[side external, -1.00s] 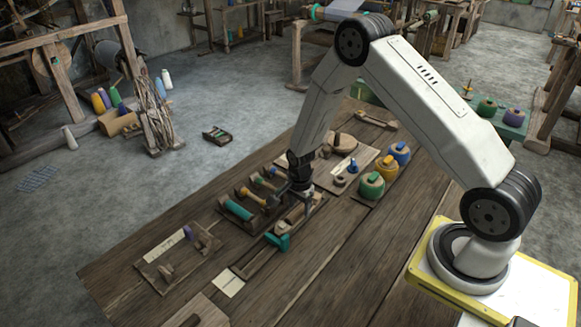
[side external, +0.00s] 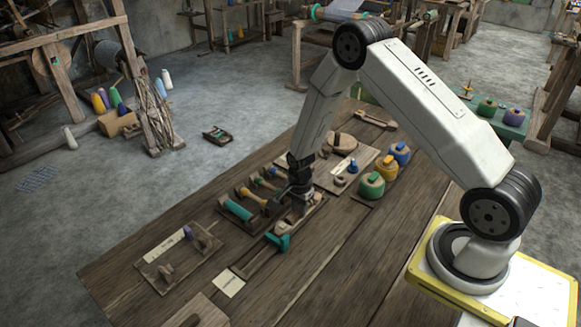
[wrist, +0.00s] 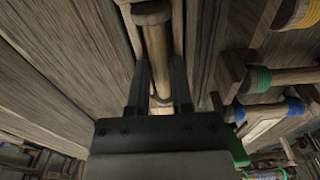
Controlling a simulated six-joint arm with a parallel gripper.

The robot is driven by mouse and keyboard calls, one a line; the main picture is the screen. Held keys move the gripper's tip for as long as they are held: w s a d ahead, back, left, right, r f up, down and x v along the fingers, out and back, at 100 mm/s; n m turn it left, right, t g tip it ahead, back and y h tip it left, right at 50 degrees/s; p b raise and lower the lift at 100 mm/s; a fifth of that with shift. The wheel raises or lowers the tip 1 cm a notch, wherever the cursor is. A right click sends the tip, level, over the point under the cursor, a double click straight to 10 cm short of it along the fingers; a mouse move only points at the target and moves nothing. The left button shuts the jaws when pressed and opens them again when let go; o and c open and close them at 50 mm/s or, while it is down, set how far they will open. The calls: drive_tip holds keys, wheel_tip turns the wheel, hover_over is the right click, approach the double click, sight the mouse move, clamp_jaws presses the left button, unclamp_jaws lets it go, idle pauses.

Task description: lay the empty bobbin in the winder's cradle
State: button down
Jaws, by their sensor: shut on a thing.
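My gripper (side external: 302,203) is low over the middle of the wooden table, beside the rack of bobbins. In the wrist view my gripper (wrist: 160,88) is shut on a bare wooden bobbin (wrist: 158,45), the empty one, with its round end flange pointing away from the fingers. The bobbin is mostly hidden by the gripper in the side view, and I cannot tell whether it touches what is below. A board with two small wooden uprights (side external: 166,271) and a purple piece lies at the left front. I cannot tell for certain which part is the winder's cradle.
Wound bobbins, green (side external: 238,209) and yellow (side external: 252,196) among them, lie left of my gripper. A green-ended wooden tool (side external: 277,242) lies just in front. Green (side external: 371,186), yellow (side external: 386,168) and blue (side external: 400,153) spools stand to the right. The table's right front is clear.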

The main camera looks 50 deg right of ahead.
sight(299, 209)
drive_tip(key=shift+r, duration=0.1)
drive_tip(key=shift+r, duration=2.7)
wheel_tip(299, 209, up, 8)
drive_tip(key=w+d+t, duration=0.1)
drive_tip(key=w+d, duration=0.4)
drive_tip(key=d, duration=0.6)
drive_tip(key=w+d+t, duration=0.2)
drive_tip(key=w+d, duration=0.2)
drive_tip(key=d, duration=0.8)
drive_tip(key=shift+a+f, duration=0.25)
drive_tip(key=shift+f, duration=0.95)
drive_tip(key=shift+a+f, duration=0.2)
drive_tip(key=shift+f, duration=0.95)
drive_tip(key=shift+f, duration=0.1)
